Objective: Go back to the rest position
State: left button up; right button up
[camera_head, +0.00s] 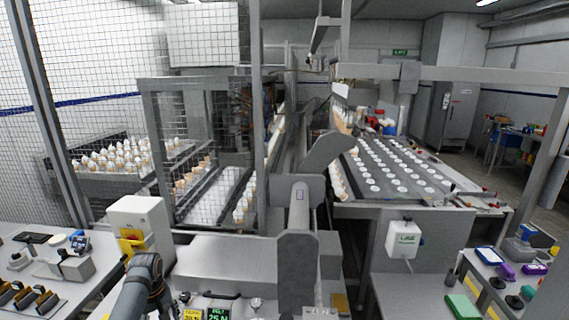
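A dark grey jointed arm link of mine shows at the bottom edge, left of the middle, in the head view. Its gripper does not show; it is out of the frame or hidden. My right gripper does not show in the head view either. I cannot tell whether either one is open or shut, or holds anything.
A conveyor with rows of white discs (400,185) runs at the right. Cones with white tops (125,158) stand behind mesh at the left. Side benches hold small items.

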pick_arm(q)
jog(key=s+d+f+m+t, duration=0.1)
jog(key=s+d+f+m, duration=0.25)
jog(key=s, duration=0.35)
jog(key=s+d+f+m+t, duration=0.1)
jog(key=s+d+f+m, duration=0.1)
jog(key=s+d, duration=0.3)
jog(key=s+d+r+m+t, duration=0.1)
jog(key=s+r+m, duration=0.15)
jog(key=s, duration=0.45)
jog(key=s+d+r+m, duration=0.2)
jog(key=s+r, duration=0.2)
jog(key=s, duration=0.3)
notch_tip(320, 180, down, 27)
jog(key=s+a+g+b, duration=0.1)
jog(key=s+a, duration=0.1)
jog(key=a, duration=0.1)
jog(key=s+f+g+b, duration=0.1)
jog(key=s+f, duration=1.7)
jog(key=s, duration=0.1)
jog(key=shift+s+a+n, duration=0.15)
jog(key=shift+a+n, duration=0.25)
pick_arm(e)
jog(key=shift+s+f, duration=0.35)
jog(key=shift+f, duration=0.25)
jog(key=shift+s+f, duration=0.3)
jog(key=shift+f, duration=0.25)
